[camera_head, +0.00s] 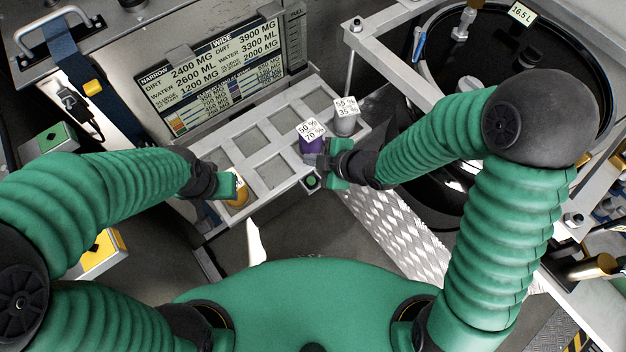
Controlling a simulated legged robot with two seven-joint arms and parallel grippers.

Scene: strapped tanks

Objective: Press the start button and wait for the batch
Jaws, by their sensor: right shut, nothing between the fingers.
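A small green button (312,181) in a dark surround sits at the front right edge of the grey compartment rack (284,137). I take it for the start button; it carries no readable label. My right gripper (316,161) is shut and empty just above and beside the button in the picture; I cannot tell whether they touch. A purple block with a white percentage-marked top (312,137) stands right behind its fingertips. My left gripper (230,184) is at the rack's left front, against an orange piece (240,196); its fingers are mostly hidden, so its grip is unclear.
A grey block with a white marked top (346,115) stands in the rack's right corner. Several other compartments look empty. A display panel (218,75) with MG and ML figures stands behind. A black round tank (470,40) in a metal frame is at the right.

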